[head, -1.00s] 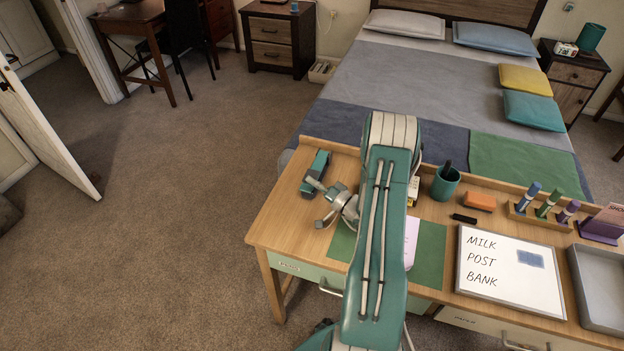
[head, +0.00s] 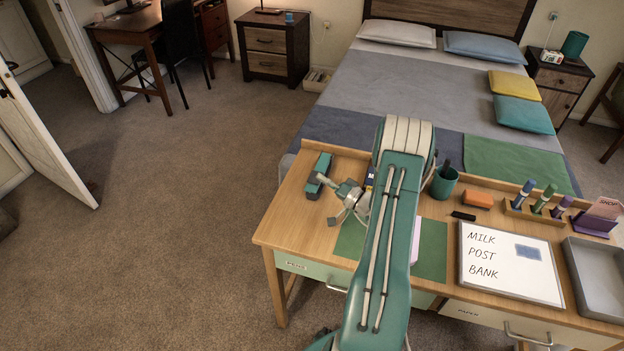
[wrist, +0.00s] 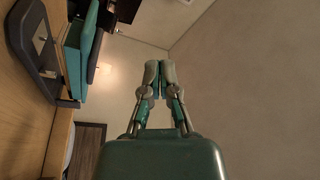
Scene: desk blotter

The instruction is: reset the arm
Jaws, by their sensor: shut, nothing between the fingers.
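My arm reaches from the bottom of the head view over the desk (head: 298,222). Its elbow is high, near the desk's back edge. My gripper (wrist: 160,78) is shut and empty in the wrist view, with its two fingertips together. In the head view the gripper shows left of the arm, above the left part of the desk. It appears close beside a teal and dark stapler-like item (head: 319,170), which also shows at the upper left of the wrist view (wrist: 76,58). I cannot tell the exact gap between them. My arm hides part of the green blotter (head: 430,248).
Right of my arm are a teal pen cup (head: 444,184), an orange block (head: 477,199), a whiteboard (head: 509,262), a marker rack (head: 515,212) and a grey tray (head: 598,275). A bed (head: 420,90) stands behind the desk. Open carpet lies to the left.

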